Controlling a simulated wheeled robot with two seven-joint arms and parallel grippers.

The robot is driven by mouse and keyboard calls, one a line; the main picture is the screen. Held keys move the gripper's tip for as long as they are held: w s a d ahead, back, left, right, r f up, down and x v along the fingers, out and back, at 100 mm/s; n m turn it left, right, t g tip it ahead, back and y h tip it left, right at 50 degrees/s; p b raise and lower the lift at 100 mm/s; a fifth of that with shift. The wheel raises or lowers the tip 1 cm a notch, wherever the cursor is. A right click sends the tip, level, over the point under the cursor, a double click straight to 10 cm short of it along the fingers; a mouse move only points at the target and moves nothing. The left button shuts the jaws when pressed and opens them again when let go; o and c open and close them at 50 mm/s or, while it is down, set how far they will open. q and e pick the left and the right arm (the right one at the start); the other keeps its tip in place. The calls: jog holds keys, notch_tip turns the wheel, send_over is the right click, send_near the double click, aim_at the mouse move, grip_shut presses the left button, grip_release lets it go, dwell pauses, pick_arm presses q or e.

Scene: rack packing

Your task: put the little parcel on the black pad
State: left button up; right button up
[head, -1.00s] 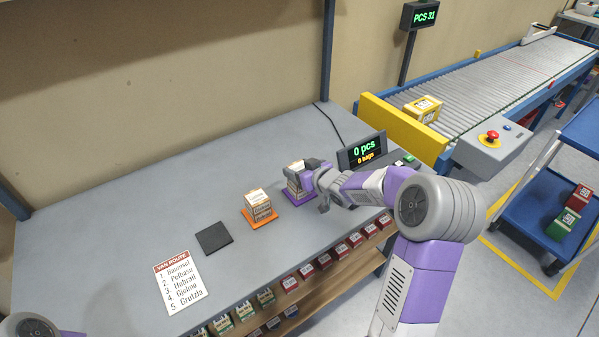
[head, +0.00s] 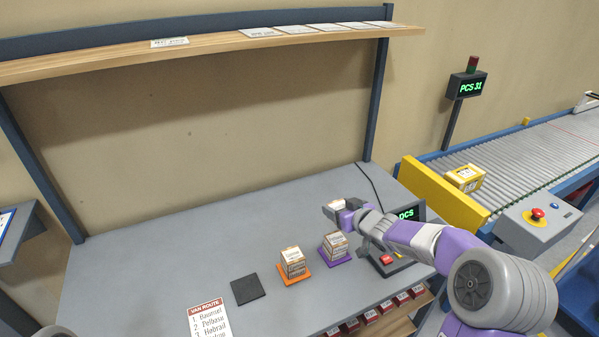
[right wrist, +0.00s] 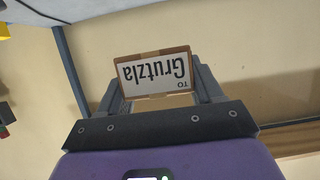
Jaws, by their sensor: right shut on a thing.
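A little parcel (right wrist: 152,76), cardboard with a white label reading "TO Grutzla", is between the fingers of my right gripper (head: 346,208). The gripper is shut on it and holds it raised above the table, a little above the purple pad's stack. In the head view the parcel is mostly covered by the gripper. The black pad (head: 246,289) lies flat and empty on the grey table, left of the orange pad. My left gripper is not in view.
Small parcels (head: 292,258) stand on the orange pad (head: 296,279), and others (head: 335,242) on the purple pad (head: 337,260). A van route card (head: 207,318) lies left at the front. A display (head: 407,214) stands at the right. A wooden shelf (head: 210,47) runs above the table.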

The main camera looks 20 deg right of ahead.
jog(key=s+a+f, duration=0.1)
jog(key=a+f, duration=0.1)
jog(key=a, duration=0.6)
jog(key=s+a+f+m+h, duration=0.1)
jog(key=s+a+f, duration=0.1)
jog(key=a, duration=0.7)
jog(key=shift+s+a, duration=0.25)
jog(key=shift+a, duration=0.05)
jog(key=shift+d+f, duration=0.1)
jog(key=shift+f, duration=0.05)
dwell(1.2)
jog(key=w+d+r+n+y, duration=0.1)
jog(key=w+d+r, duration=0.25)
jog(key=d, duration=0.25)
jog(key=r, duration=0.1)
send_over(336, 238)
notch_tip(336, 238, down, 10)
jog(key=b, duration=0.5)
jog(key=shift+r, duration=0.2)
